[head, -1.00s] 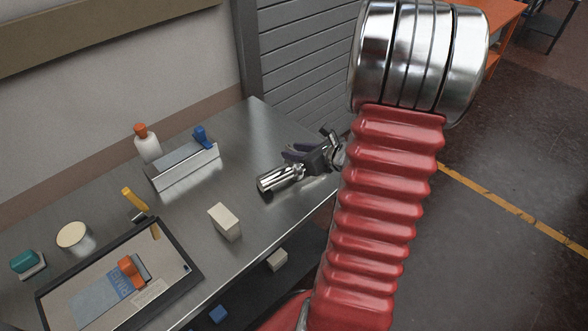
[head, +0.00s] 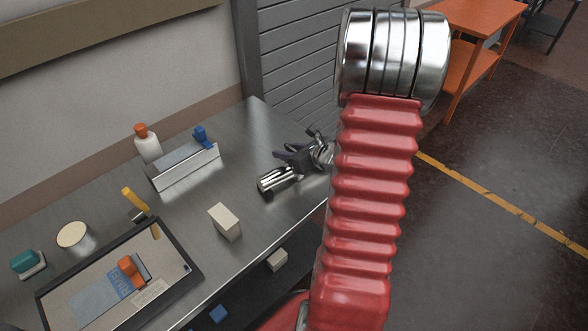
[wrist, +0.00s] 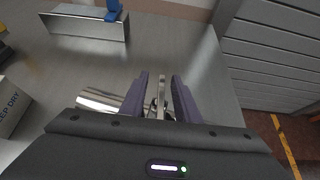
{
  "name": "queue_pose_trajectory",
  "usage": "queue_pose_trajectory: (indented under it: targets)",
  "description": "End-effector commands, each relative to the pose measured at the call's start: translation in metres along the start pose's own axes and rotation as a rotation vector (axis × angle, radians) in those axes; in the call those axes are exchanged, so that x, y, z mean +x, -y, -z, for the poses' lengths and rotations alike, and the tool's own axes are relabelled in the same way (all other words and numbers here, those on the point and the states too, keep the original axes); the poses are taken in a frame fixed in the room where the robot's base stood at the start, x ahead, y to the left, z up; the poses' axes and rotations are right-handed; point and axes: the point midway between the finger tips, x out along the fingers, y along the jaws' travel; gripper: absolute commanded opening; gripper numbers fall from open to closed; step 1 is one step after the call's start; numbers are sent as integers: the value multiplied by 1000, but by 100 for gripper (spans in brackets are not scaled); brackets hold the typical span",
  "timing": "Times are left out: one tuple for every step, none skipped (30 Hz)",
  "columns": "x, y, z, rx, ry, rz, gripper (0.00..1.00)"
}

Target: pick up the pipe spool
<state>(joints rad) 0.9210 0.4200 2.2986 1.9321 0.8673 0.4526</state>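The pipe spool (head: 276,180) is a shiny metal cylinder lying on its side on the steel bench, near the front edge. In the wrist view its pipe body (wrist: 100,101) shows left of my fingers, and a thin upright metal part (wrist: 161,92), seemingly of the same spool, stands between them. My gripper (wrist: 160,82) is open, with two dark purple fingers either side of that part and gaps showing. In the head view my gripper (head: 289,155) is at the spool's right end, partly hidden by my red arm. Contact cannot be told.
A pale box (head: 225,222) stands left of the spool. Behind are a metal holder (head: 185,168) with a blue item and a white bottle (head: 147,147). A framed board (head: 100,290) lies front left. A slatted grey wall (head: 290,70) rises behind the bench.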

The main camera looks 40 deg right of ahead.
Motion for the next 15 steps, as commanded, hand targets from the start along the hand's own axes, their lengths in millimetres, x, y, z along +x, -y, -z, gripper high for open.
queue_pose_trajectory:
  targets:
    - [0,0,0,0,0,0,29]
    - [0,0,0,0,0,0,29]
    - [0,0,0,0,0,0,29]
    - [0,0,0,0,0,0,29]
    - [0,0,0,0,0,0,29]
    - [0,0,0,0,0,0,29]
    - [0,0,0,0,0,0,28]
    - [0,0,0,0,0,0,26]
    - [0,0,0,0,0,0,23]
    - [0,0,0,0,0,0,21]
    - [0,0,0,0,0,0,19]
    - [0,0,0,0,0,0,16]
    - [0,0,0,0,0,0,14]
    - [0,0,0,0,0,0,12]
    - [0,0,0,0,0,0,9]
